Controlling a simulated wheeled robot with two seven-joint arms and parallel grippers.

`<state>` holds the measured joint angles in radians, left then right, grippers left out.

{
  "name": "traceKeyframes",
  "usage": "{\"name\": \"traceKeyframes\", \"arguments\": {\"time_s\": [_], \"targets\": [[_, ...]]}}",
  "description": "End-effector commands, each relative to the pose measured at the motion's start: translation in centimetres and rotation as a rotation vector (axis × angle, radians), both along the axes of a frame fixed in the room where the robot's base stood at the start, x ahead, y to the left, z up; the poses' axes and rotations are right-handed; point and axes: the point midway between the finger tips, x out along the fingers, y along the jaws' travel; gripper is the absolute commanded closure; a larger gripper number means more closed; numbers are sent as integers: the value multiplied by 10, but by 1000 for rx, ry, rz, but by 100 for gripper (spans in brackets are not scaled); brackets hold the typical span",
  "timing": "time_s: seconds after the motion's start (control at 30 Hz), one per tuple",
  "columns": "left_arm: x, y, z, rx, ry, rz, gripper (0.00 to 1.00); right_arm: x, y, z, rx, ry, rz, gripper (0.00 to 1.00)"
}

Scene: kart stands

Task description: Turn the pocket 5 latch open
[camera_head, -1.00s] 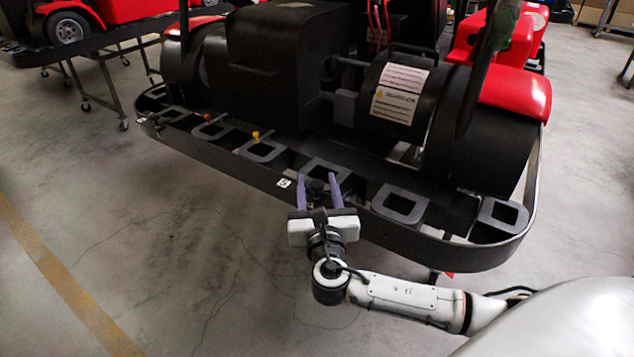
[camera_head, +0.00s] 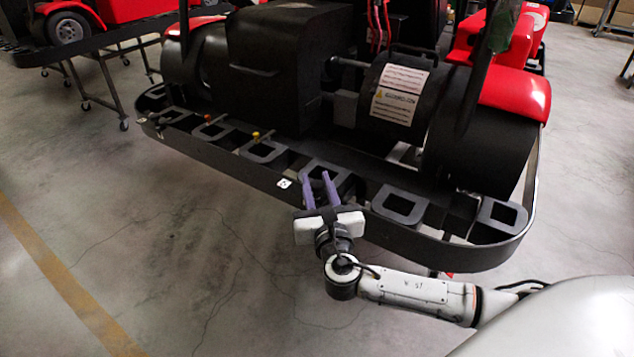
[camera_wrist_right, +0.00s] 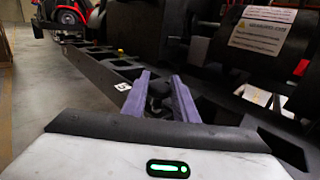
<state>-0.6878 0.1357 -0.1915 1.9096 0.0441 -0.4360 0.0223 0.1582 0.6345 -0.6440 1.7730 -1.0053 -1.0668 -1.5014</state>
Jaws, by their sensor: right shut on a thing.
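My right gripper (camera_head: 317,180) is at the front rail of the kart stand (camera_head: 225,163), its two purple fingers pointing up and leftward. The fingers are shut on a small dark latch (camera_wrist_right: 157,92), which sits between them in the right wrist view. Its exact angle is hard to tell against the black stand. A white tag (camera_head: 284,183) is on the rail just left of the fingers; in the right wrist view the tag (camera_wrist_right: 122,87) seems to read 5. A grey pocket frame (camera_head: 309,167) lies just behind the fingertips. My left gripper is not in view.
More grey pocket frames (camera_head: 400,204) run along the stand to both sides. A yellow knob (camera_head: 256,135) and a red knob (camera_head: 208,118) stand farther left. The black kart body (camera_head: 275,70) rises behind. The floor (camera_head: 190,260) in front is clear.

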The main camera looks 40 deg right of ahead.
Motion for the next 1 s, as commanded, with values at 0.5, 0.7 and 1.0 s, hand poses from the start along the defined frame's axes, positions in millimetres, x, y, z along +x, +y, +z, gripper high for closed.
{"name": "traceKeyframes", "arguments": {"time_s": [0.5,0.7,1.0], "targets": [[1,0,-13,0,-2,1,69,-1,-1,-3,-3,2,335,96],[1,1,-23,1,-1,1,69,-1,0,-3,-1,2,412,96],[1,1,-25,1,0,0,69,0,0,0,1,1,446,96]]}}
